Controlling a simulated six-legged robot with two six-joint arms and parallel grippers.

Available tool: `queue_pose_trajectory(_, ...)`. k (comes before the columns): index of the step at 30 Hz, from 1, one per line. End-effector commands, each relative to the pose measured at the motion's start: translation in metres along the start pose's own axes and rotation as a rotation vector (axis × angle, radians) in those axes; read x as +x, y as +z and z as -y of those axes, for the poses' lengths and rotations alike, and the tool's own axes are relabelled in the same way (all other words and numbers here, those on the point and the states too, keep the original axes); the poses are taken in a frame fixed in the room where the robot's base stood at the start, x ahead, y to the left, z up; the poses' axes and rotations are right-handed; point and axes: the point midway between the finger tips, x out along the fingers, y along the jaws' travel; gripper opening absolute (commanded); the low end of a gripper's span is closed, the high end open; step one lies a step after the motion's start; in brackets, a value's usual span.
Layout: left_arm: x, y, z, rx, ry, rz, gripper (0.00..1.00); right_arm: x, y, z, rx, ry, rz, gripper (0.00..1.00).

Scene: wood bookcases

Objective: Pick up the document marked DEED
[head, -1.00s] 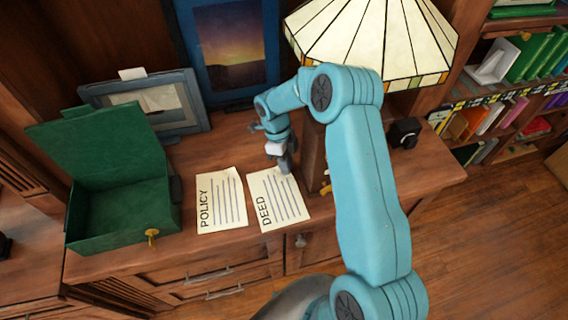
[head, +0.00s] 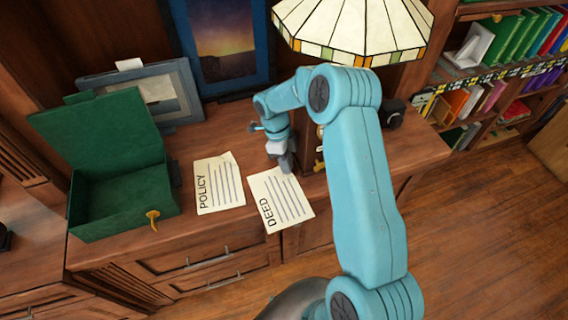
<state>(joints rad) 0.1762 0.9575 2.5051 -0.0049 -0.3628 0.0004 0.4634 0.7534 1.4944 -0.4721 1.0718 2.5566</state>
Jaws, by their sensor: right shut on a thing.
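The document marked DEED (head: 282,203) is a cream sheet with dark lines on the wooden cabinet top, near its front edge. The document marked POLICY (head: 219,187) lies just to its left. My right gripper (head: 285,168) is at the top edge of the DEED sheet, shut on it with the jaws pointing down. The fingertips are small here, and the sheet's lower corner reaches over the cabinet's front edge. My left gripper is out of view.
An open green box (head: 120,200) with a gold key (head: 153,219) stands at the left. Behind are a grey picture frame (head: 190,88), a blue-framed sunset picture (head: 228,35) and a stained-glass lamp (head: 350,30). A bookshelf (head: 480,85) stands at the right.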

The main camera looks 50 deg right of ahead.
Motion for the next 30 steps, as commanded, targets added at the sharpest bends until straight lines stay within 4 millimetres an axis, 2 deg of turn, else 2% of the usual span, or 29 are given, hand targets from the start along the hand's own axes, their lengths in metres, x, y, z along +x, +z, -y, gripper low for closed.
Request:
queue_pose_trajectory(8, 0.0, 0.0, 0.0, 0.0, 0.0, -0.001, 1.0, 0.0, 0.001, 0.004, 0.0, -0.003, 0.001, 0.0)
queue_pose_trajectory(9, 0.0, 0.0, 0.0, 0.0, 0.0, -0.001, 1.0, 0.0, 0.001, 0.005, 0.0, -0.003, 0.002, 0.23)
queue_pose_trajectory(11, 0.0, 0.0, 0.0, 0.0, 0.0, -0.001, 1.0, -0.001, 0.0, 0.005, 0.001, -0.004, 0.002, 0.4)
queue_pose_trajectory(22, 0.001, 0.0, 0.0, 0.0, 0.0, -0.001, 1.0, -0.006, 0.0, 0.004, 0.002, -0.006, 0.003, 0.4)
queue_pose_trajectory(26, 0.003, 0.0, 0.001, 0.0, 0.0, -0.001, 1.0, -0.026, 0.001, 0.005, 0.002, -0.009, 0.006, 0.4)
queue_pose_trajectory(30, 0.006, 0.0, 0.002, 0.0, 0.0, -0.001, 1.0, -0.06, 0.002, 0.004, 0.001, -0.009, 0.007, 0.4)
